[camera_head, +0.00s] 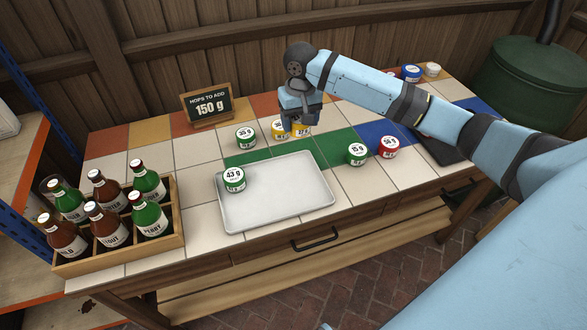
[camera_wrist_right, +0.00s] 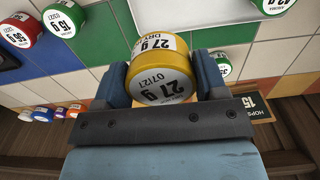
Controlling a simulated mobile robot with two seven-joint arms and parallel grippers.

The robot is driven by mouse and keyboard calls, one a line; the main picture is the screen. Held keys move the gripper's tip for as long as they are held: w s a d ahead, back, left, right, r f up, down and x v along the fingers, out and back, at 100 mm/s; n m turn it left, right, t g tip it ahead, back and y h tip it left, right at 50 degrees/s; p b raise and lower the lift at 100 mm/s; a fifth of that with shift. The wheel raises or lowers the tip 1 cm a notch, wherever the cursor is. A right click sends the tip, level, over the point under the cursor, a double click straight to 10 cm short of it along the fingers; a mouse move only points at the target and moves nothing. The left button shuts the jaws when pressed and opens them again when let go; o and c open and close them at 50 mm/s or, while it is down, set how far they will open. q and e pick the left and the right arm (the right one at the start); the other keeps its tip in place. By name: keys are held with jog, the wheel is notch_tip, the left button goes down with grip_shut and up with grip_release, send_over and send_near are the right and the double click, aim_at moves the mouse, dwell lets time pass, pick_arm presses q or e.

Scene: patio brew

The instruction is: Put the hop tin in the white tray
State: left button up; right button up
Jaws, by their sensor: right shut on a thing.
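My right gripper (camera_head: 300,112) is shut on a yellow tin with a white label (camera_head: 302,130). In the right wrist view the yellow tin (camera_wrist_right: 160,72) sits between the two fingers (camera_wrist_right: 163,82) and reads 27 g. The white tray (camera_head: 285,195) lies on the tiled table, in front of the gripper. A green tin marked 43 g (camera_head: 234,180) stands in the tray's left part. My left gripper is not in view.
Another yellow tin (camera_head: 279,128) and a green tin (camera_head: 246,138) stand beside the held tin. A green tin (camera_head: 357,154) and red tin (camera_head: 389,147) stand right of the tray. A sign reads 150 g (camera_head: 208,105). A bottle crate (camera_head: 120,258) stands at left.

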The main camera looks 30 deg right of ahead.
jog(key=b, duration=0.1)
send_over(299, 170)
notch_tip(299, 170, down, 10)
jog(key=shift+f, duration=0.55)
notch_tip(299, 170, down, 4)
jog(key=shift+f+b, duration=0.1)
jog(key=shift+b, duration=0.25)
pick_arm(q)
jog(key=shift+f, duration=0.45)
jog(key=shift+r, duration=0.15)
pick_arm(e)
jog(key=o, duration=0.9)
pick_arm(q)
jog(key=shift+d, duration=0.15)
